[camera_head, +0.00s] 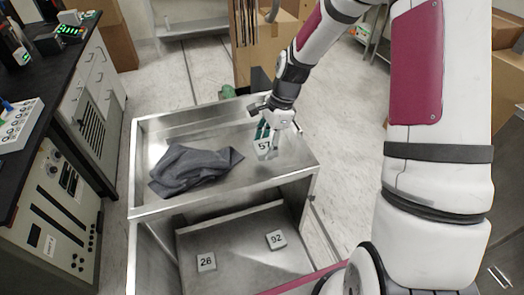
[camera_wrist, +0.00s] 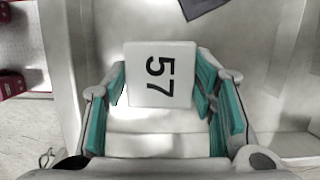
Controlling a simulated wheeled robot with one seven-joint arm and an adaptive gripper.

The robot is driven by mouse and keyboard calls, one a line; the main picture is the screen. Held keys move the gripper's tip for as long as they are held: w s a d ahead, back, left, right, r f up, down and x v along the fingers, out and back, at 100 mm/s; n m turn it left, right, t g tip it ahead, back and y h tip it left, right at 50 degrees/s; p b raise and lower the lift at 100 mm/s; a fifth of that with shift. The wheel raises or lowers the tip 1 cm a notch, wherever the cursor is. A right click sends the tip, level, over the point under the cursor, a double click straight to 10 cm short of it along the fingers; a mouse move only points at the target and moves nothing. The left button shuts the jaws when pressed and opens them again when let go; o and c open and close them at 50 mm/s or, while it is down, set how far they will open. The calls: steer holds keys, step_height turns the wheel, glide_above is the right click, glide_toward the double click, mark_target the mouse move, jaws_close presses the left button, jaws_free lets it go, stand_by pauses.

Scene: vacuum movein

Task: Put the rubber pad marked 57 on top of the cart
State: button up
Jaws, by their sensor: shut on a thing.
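The rubber pad marked 57 (camera_head: 264,147) is a small pale square block with black digits. My gripper (camera_head: 265,138) is shut on it and holds it over the right part of the cart's top tray. In the wrist view the pad (camera_wrist: 160,75) sits between the teal fingers of my gripper (camera_wrist: 163,95), its number facing the camera. The metal cart (camera_head: 150,212) has a rimmed top tray and a lower shelf. I cannot tell whether the pad touches the tray surface.
A crumpled dark grey cloth (camera_head: 190,168) lies on the left part of the top tray. Pads marked 28 (camera_head: 206,262) and 92 (camera_head: 276,240) lie on the lower shelf. A black-topped bench (camera_head: 50,80) stands at the left. Cardboard boxes (camera_head: 285,40) stand behind the cart.

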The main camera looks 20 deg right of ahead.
steer(key=shift+f, duration=1.9)
steer(key=shift+f, duration=0.1)
steer(key=o, duration=1.2)
steer(key=v, duration=1.2)
steer(key=s+a+r+n+t+h, duration=0.25)
steer(key=s+r+n, duration=0.65)
steer(key=s+r, duration=0.45)
steer(key=shift+s+a+r+n+t+h, duration=0.15)
steer(key=shift+s+r+n+t, duration=0.45)
steer(key=shift+s+n, duration=1.15)
steer(key=shift+s+a+r+n+t+h, duration=0.15)
steer(key=shift+s+r+n, duration=0.95)
steer(key=shift+s, duration=1.15)
steer(key=shift+s+a+r+n+t+h, duration=0.1)
steer(key=shift+s+r+n+t, duration=0.45)
steer(key=shift+s+n, duration=1.25)
